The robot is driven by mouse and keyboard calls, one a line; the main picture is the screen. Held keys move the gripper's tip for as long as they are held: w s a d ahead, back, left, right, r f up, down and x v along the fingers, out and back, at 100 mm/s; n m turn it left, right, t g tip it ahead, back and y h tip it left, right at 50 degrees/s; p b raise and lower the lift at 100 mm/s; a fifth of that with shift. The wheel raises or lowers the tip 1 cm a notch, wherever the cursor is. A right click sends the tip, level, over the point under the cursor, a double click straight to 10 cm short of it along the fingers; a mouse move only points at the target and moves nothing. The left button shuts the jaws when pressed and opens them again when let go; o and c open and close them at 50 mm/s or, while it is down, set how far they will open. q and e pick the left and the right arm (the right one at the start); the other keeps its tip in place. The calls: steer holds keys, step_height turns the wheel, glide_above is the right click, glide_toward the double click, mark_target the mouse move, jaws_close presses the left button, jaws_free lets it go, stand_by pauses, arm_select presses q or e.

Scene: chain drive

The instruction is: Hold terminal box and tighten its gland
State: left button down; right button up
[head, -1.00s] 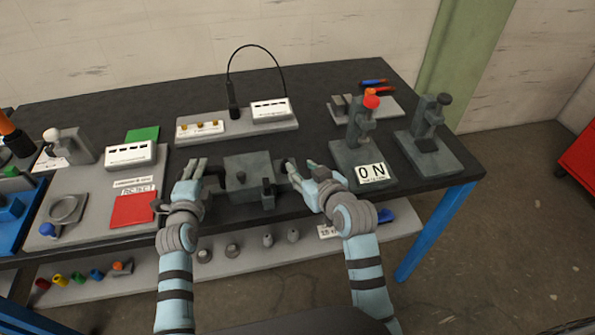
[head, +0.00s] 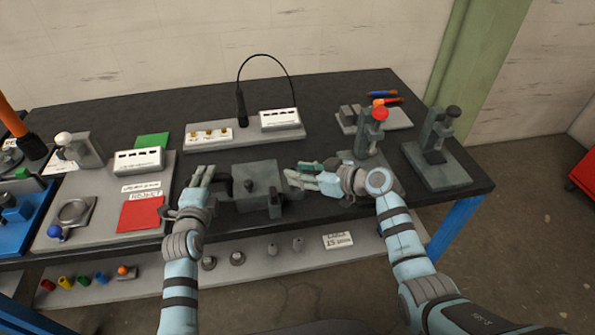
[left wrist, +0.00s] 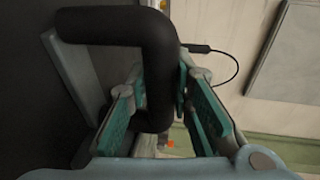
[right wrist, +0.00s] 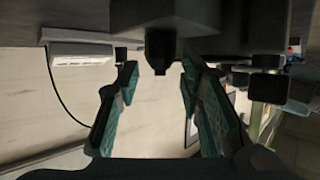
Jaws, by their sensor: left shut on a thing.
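The terminal box (head: 258,180) is a dark grey block at the front edge of the bench in the head view. A black bent handle (head: 226,183) sticks out of its left side. My left gripper (head: 203,174) is shut on this handle, which also shows between its fingers in the left wrist view (left wrist: 158,70). My right gripper (head: 298,174) is at the box's right side, lying sideways and pointing left. In the right wrist view its fingers (right wrist: 158,85) are open, with the dark gland (right wrist: 160,50) ahead between them, apart from both pads.
A small clamp-like part (head: 274,203) stands at the box's front. A fixture with a red knob (head: 372,132) is close behind my right wrist, and another stand (head: 437,150) is to its right. Left is a grey board with a red square (head: 141,213). A lower shelf (head: 190,280) holds small parts.

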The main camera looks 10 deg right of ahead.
steer(key=shift+x, duration=0.85)
jaws_close()
steer(key=shift+s, duration=0.1)
steer(key=m+t+h, duration=0.2)
steer(key=m+h, duration=0.1)
steer(key=shift+s+a, duration=0.1)
steer(key=shift+a, duration=0.1)
steer(key=shift+a+m+t+h, duration=0.1)
steer(key=shift+m+t+h, duration=0.5)
steer(key=shift+m+h, duration=0.75)
jaws_free()
